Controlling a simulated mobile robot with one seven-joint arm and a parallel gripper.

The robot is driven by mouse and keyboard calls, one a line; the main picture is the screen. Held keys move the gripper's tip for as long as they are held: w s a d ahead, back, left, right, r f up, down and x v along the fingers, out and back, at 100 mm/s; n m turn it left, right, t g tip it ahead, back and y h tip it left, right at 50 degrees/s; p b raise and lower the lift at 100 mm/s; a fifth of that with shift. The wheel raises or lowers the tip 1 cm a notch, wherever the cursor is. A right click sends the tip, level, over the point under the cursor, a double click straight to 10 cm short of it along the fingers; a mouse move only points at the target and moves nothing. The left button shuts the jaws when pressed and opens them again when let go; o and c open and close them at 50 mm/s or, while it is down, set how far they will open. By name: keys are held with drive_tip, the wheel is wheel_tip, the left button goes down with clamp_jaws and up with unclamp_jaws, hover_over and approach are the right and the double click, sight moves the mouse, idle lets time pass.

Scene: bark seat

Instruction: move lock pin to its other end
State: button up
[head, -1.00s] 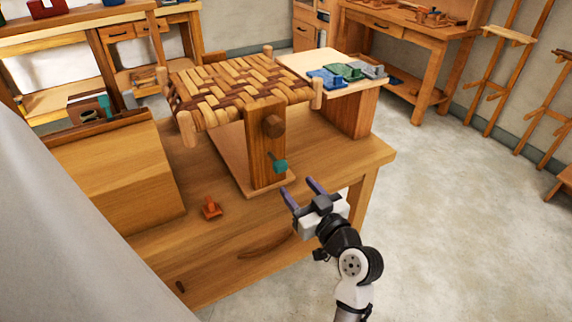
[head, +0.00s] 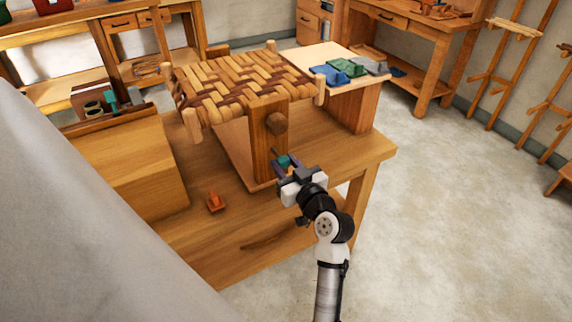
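The teal lock pin (head: 283,161) sticks out low on the front of the wooden post (head: 262,158) under the woven seat (head: 240,85). Whether a finger touches the pin cannot be told. The pin's shaft is hidden in the post and behind the fingers. A round wooden knob (head: 277,123) sits higher on the post.
The workbench (head: 300,215) carries the seat frame, a small orange piece (head: 215,202) and a large wooden box (head: 125,165) at left. Blue, green and grey blocks (head: 350,70) lie on a pale board at the back right. Open floor lies to the right.

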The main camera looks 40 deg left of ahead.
sight(278, 156)
clamp_jaws()
drive_tip(key=shift+b+x, duration=0.55)
drive_tip(key=shift+x, duration=0.75)
drive_tip(key=shift+o, duration=1)
unclamp_jaws()
drive_tip(key=o, duration=0.3)
drive_tip(key=shift+w+a, duration=0.1)
drive_tip(key=shift+a, duration=0.05)
